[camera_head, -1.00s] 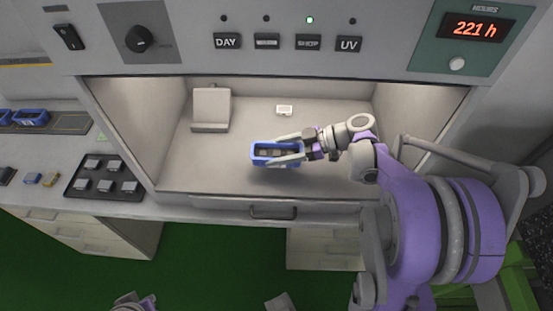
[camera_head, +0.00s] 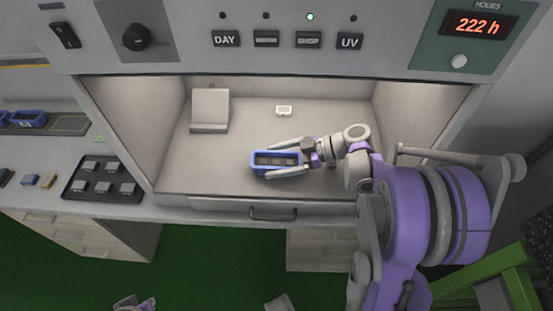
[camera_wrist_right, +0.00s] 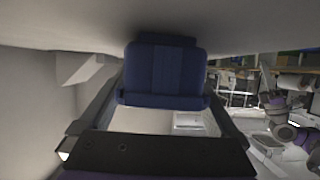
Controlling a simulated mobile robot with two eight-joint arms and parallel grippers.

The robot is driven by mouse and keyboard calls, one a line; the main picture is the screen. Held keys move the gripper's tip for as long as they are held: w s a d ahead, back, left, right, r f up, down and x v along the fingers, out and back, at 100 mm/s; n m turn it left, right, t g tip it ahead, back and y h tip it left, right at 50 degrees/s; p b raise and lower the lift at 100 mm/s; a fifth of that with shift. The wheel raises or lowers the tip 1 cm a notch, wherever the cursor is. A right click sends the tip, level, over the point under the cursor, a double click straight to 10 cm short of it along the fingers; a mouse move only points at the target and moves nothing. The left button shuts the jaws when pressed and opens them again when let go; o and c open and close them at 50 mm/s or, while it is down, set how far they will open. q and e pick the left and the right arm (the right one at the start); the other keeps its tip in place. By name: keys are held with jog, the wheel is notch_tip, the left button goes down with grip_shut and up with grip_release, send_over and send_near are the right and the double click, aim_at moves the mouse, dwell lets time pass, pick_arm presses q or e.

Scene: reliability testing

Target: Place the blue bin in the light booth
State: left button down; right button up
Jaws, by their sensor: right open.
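The blue bin (camera_head: 262,161), an open box with dark contents, rests on the light booth's floor (camera_head: 225,172), near the front edge. My right gripper (camera_head: 270,160) is open, its two fingers lying along the bin's far and near sides. A narrow gap shows at the near finger; contact at the far one is hard to tell. In the right wrist view the bin (camera_wrist_right: 165,75) stands between the spread fingers. My left gripper does not show clearly in any view.
A white angled stand (camera_head: 209,108) is at the booth's back left, and a small white block (camera_head: 284,110) at the back middle. A dark tray of grey blocks (camera_head: 104,192) and another blue bin (camera_head: 28,119) sit on the left counter.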

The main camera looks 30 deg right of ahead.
jog(key=shift+r, duration=0.1)
jog(key=shift+s+d+r, duration=0.15)
jog(key=shift+d, duration=0.1)
jog(key=v, duration=0.7)
jog(key=shift+p, duration=0.35)
dwell(0.9)
